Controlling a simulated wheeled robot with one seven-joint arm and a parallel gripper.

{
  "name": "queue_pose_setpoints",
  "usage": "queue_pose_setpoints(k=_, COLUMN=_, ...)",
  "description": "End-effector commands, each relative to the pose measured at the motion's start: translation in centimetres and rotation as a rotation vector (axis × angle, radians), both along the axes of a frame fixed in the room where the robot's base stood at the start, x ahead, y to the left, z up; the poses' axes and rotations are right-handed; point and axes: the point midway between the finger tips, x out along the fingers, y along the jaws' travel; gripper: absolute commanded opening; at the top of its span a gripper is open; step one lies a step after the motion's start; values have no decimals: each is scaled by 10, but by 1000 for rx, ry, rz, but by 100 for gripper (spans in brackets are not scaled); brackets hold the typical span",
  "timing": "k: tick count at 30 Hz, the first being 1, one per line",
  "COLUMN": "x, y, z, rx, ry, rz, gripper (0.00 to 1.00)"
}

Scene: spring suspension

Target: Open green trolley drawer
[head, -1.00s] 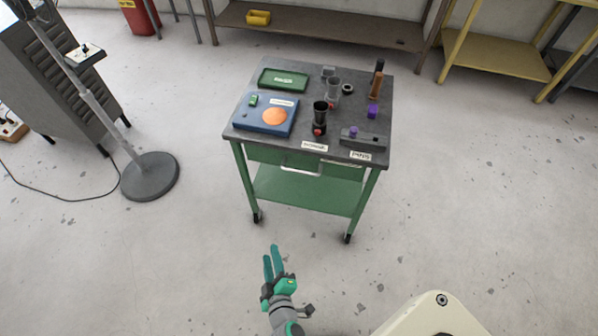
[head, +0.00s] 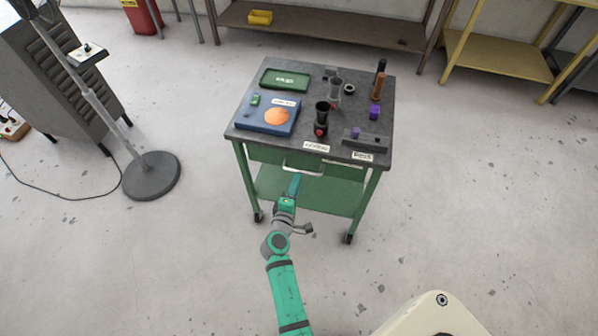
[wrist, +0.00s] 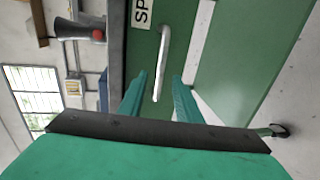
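The green trolley (head: 368,197) stands ahead with its dark top. Its green drawer (head: 265,156) looks closed under the tabletop, with a pale bar handle (head: 303,171) across the front. My gripper (head: 293,182) reaches toward the handle from the front, just below it in the head view. In the wrist view my gripper (wrist: 160,80) is open, with its two teal fingers apart. The handle (wrist: 163,55) shows upright in that view, its lower end lying between the fingers. Whether the fingers touch it cannot be told. The drawer front (wrist: 143,50) fills the area behind.
The trolley top holds a green tray (head: 284,80), a blue box (head: 266,115), a black cup (head: 321,118) and purple pieces (head: 374,113). A round stand base (head: 151,176) is on the left. The floor around the trolley's front is clear.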

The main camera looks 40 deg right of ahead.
Motion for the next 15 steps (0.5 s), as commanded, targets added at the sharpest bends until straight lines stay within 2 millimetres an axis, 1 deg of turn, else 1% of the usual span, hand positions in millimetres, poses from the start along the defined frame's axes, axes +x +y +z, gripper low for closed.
queue_pose_setpoints(k=1, x=7, y=-8, z=-1, rx=0, ry=-1, rz=-1, gripper=31)
queue_pose_setpoints(k=3, x=16, y=-16, z=-4, rx=1, ry=-1, rz=2, gripper=31)
queue_pose_setpoints(k=9, x=36, y=-34, z=-11, rx=0, ry=0, rz=8, gripper=31)
queue_pose_setpoints(k=15, x=45, y=-45, z=-14, rx=2, ry=-1, rz=9, gripper=31)
